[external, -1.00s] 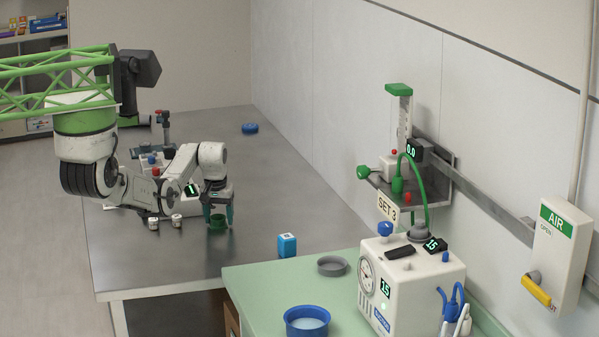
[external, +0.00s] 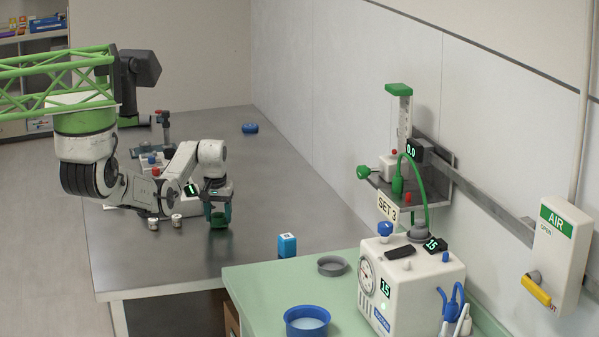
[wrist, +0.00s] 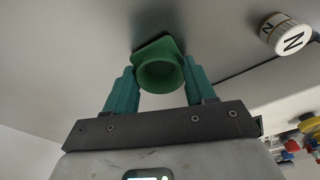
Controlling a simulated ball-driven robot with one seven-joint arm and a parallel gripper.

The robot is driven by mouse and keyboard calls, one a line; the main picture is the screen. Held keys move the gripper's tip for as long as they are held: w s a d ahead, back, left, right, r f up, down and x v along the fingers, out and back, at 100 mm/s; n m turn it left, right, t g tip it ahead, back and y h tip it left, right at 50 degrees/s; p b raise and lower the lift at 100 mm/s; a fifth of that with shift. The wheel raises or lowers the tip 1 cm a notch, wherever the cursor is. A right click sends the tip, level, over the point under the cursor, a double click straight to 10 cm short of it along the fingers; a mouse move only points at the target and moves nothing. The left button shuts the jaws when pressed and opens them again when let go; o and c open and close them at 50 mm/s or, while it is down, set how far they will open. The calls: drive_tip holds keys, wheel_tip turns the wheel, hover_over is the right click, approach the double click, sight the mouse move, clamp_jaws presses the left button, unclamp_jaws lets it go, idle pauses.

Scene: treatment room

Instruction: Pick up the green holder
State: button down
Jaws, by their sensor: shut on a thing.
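The green holder (external: 219,220) is on or just above the grey metal table, at the tips of my gripper (external: 219,212). In the wrist view the green holder (wrist: 160,68) shows as a round cup with a squarish base. The two teal fingers of my gripper (wrist: 157,82) press on it from both sides. I cannot tell for certain whether its base touches the table.
White jars (external: 176,220) stand left of my gripper; one marked N (wrist: 284,33) shows in the wrist view. A blue block (external: 287,245) stands to the right. The green counter (external: 255,285) holds a blue bowl (external: 307,322) and a grey dish (external: 332,265).

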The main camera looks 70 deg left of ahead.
wheel_tip(320, 180, up, 3)
drive_tip(key=shift+a+f, duration=0.1)
drive_tip(key=s+d+r+p, duration=0.7)
drive_tip(key=s+d+r, duration=0.1)
drive_tip(key=s, duration=0.3)
drive_tip(key=shift+d+r, duration=0.3)
drive_tip(key=shift+r, duration=0.55)
